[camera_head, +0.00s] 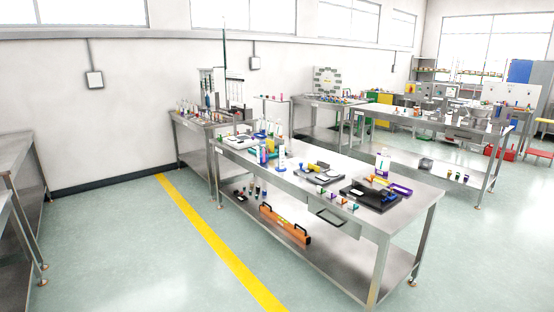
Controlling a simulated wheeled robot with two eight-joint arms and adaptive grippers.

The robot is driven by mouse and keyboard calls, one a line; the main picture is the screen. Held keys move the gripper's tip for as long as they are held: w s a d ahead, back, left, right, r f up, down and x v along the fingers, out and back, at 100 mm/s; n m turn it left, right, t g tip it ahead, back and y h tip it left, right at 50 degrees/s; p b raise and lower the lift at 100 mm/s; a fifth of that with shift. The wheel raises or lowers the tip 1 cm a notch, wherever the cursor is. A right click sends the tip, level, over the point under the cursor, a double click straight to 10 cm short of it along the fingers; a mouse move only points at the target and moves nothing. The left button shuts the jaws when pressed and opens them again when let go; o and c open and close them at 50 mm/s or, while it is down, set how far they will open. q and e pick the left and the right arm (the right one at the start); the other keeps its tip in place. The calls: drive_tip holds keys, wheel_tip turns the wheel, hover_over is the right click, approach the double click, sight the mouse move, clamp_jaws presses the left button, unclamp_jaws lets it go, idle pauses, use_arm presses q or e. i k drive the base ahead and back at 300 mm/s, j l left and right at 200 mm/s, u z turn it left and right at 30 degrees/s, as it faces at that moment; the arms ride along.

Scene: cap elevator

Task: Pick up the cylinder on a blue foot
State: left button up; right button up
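A slim pale upright cylinder (282,155) stands on a blue foot (281,169) near the front edge of the nearest steel table, toward its left part. It is small and far off, so fine detail is unclear. Blue and red items (263,154) stand just to its left, close beside it. Neither of my grippers is in view.
The steel table (405,212) also holds dark trays (372,195), small coloured pieces and a white bottle (382,162). An orange level (285,224) lies on its lower shelf. Open floor (160,250) with a yellow line (215,240) lies before it. Another bench (15,150) stands far left.

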sight(280, 167)
drive_tip(key=i+l, duration=0.1)
drive_tip(key=i, duration=0.35)
drive_tip(key=i+l+u, duration=0.1)
drive_tip(key=i, duration=0.35)
drive_tip(key=i+l, duration=0.15)
drive_tip(key=i, duration=0.3)
drive_tip(key=u, duration=0.05)
